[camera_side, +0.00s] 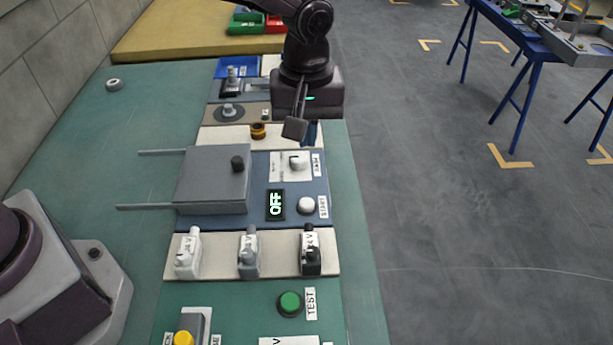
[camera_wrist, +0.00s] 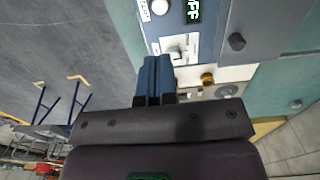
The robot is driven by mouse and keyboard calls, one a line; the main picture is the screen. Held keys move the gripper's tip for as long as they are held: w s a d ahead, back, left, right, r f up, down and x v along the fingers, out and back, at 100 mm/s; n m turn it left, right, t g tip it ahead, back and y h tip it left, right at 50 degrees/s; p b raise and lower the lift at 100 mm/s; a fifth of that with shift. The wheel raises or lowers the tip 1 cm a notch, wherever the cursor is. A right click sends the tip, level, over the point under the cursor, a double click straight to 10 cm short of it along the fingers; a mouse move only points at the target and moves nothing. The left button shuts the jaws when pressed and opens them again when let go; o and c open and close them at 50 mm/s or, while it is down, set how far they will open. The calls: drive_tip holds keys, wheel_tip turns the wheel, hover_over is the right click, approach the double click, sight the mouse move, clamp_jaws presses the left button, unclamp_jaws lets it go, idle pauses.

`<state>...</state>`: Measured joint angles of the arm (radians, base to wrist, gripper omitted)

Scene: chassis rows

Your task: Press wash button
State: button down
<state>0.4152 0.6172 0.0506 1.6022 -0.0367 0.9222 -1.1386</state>
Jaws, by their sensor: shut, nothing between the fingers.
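My gripper (camera_side: 312,138) is shut and empty, its blue fingers pointing down above the row of panels, behind the white dial panel in the side view. In the wrist view the fingers (camera_wrist: 155,62) lie together beside the white dial panel (camera_wrist: 178,50). No button label clearly reads "wash". A round white button (camera_side: 306,205) labelled START sits on the blue panel beside a display (camera_side: 276,204) reading OFF; the button also shows in the wrist view (camera_wrist: 159,7). A green button (camera_side: 290,303) is labelled TEST. A yellow button (camera_side: 184,338) is at the bottom edge, its label unreadable.
A grey box (camera_side: 212,180) with a black knob and two rods stands left of the display. Several upright switches (camera_side: 249,252) stand on the cream panel. A brass ring (camera_side: 258,131) sits near my gripper. Grey floor lies right of the green table (camera_side: 365,285).

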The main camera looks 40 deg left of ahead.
sight(305, 202)
wheel_tip(305, 202, down, 14)
drive_tip(key=shift+r, duration=0.1)
idle(0.4)
wheel_tip(305, 202, down, 2)
drive_tip(key=shift+f, duration=0.15)
drive_tip(key=shift+s, duration=0.1)
drive_tip(key=shift+a, duration=0.1)
wheel_tip(305, 202, up, 15)
drive_tip(key=shift+w+d, duration=0.2)
drive_tip(key=shift+w, duration=0.15)
idle(0.5)
